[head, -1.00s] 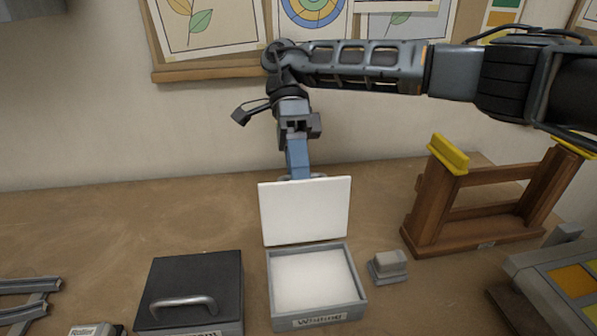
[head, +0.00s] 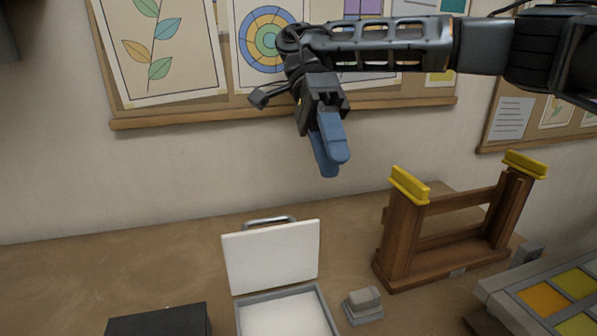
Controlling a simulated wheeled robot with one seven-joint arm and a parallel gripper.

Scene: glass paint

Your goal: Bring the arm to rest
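My gripper (head: 333,165) has blue fingers and hangs in the air in front of the wall, pointing down. It is above and slightly right of the open lid (head: 271,256) of a grey box (head: 327,316), touching nothing. No object shows between the fingers. One finger overlaps the other, so I cannot tell whether there is a gap. The lid stands up at the back of the box, with a metal handle (head: 270,220) at its top edge. The box holds white material and its front is cut off.
A wooden rack (head: 400,240) with yellow-topped posts stands at right on the bench (head: 130,270). A small grey block (head: 363,303) sits beside the box. A black box lid (head: 160,322) is at lower left, a tray of coloured panes (head: 545,298) at lower right. A pin board (head: 180,117) hangs behind my arm.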

